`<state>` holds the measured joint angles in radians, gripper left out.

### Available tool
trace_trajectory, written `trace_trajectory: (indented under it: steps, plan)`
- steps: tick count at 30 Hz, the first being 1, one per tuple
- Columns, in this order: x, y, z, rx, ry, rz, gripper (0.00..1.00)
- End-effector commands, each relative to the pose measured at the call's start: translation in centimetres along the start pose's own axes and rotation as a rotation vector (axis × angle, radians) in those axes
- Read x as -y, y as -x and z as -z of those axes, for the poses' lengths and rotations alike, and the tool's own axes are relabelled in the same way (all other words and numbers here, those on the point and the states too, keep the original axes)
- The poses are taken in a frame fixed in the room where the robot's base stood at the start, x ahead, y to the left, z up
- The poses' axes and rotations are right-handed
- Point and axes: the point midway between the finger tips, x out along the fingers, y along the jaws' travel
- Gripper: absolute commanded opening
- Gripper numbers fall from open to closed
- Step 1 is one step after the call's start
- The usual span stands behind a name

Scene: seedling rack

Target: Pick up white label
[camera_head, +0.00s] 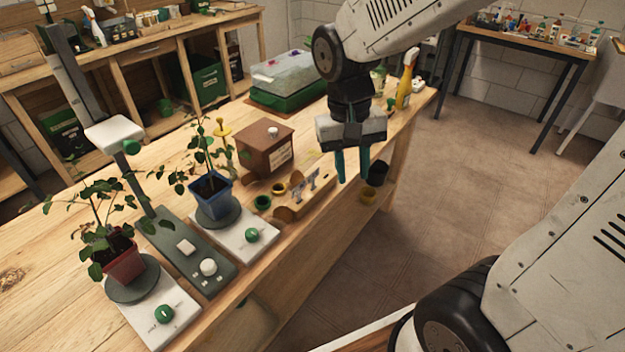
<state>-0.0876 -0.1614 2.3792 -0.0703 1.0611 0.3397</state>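My gripper (352,166) hangs over the front edge of the bench, pointing down. Its two dark teal fingers are apart, with nothing visible between them. A small wooden rack (320,196) stands on the bench to the left of and below the fingers. Small pale pieces (304,183) stand in it, with bluish parts; I cannot tell whether one is a white label. A brown wooden box (262,150) further left bears a pale label-like patch on its front.
A red pot (123,264) and a blue pot (210,198) hold plants on round stands at left. Small green and yellow cups, a dark pot (378,173), a yellow spray bottle (405,88) and a lidded green tray (285,98) are nearby. Open floor lies right.

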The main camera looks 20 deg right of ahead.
Motion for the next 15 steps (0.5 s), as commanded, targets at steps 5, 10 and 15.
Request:
trace_trajectory:
  steps: [5, 10, 15]
  plan:
    - [2.5, -3.5, 5.9, -0.012, -0.223, -0.026, 0.28]
    - [4.7, -6.0, 11.1, -0.077, -0.489, -0.008, 0.28]
    - [5.5, -5.3, 14.2, -0.160, -0.710, 0.059, 0.28]
